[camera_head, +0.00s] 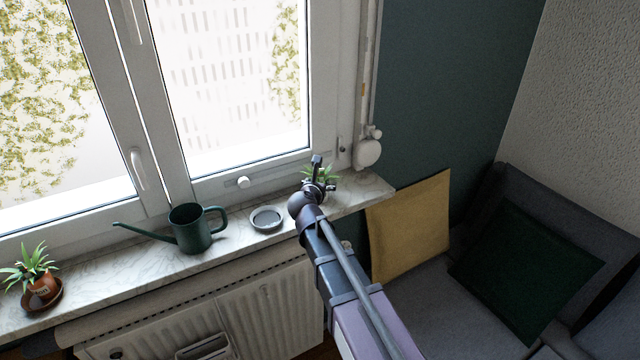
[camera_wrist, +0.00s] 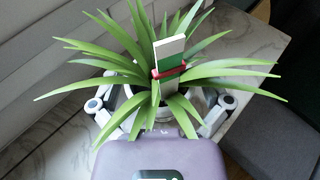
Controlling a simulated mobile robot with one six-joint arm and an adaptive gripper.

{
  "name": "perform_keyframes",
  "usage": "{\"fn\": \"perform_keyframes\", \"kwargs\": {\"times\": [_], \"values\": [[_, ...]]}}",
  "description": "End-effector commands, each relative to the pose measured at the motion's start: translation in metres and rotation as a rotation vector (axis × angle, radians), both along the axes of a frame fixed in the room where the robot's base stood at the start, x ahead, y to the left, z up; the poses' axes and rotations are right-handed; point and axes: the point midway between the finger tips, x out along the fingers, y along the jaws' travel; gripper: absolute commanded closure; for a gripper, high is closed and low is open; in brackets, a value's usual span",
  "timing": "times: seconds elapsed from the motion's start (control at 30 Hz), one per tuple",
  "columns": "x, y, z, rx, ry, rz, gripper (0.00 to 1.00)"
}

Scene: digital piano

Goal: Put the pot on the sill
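A plant with long green spiky leaves (camera_wrist: 165,85) fills the middle of the wrist view. It carries a white, green and red tag. Its pot is mostly hidden under the leaves and behind my gripper. My gripper (camera_wrist: 160,112) has one finger on each side of the plant; leaves cover the fingertips, so I cannot tell whether they touch the pot. In the head view my gripper (camera_head: 318,183) is over the right end of the marble windowsill (camera_head: 355,192), with leaves (camera_head: 326,173) showing behind it. I cannot tell whether the pot rests on the sill.
An empty grey saucer (camera_head: 266,218) lies on the sill left of my gripper. A green watering can (camera_head: 192,230) stands further left, and a potted plant on a brown saucer (camera_head: 42,288) at the far left. Window glass rises behind; a sofa with a yellow cushion (camera_head: 408,225) is right.

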Motion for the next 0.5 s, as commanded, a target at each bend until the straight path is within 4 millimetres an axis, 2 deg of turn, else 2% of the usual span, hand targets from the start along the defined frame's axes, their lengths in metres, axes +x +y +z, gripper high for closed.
{"fn": "perform_keyframes", "kwargs": {"times": [0.5], "values": [[-0.0021, 0.0012, 0.0045, 0.000, 0.000, 0.002, 0.00]]}}
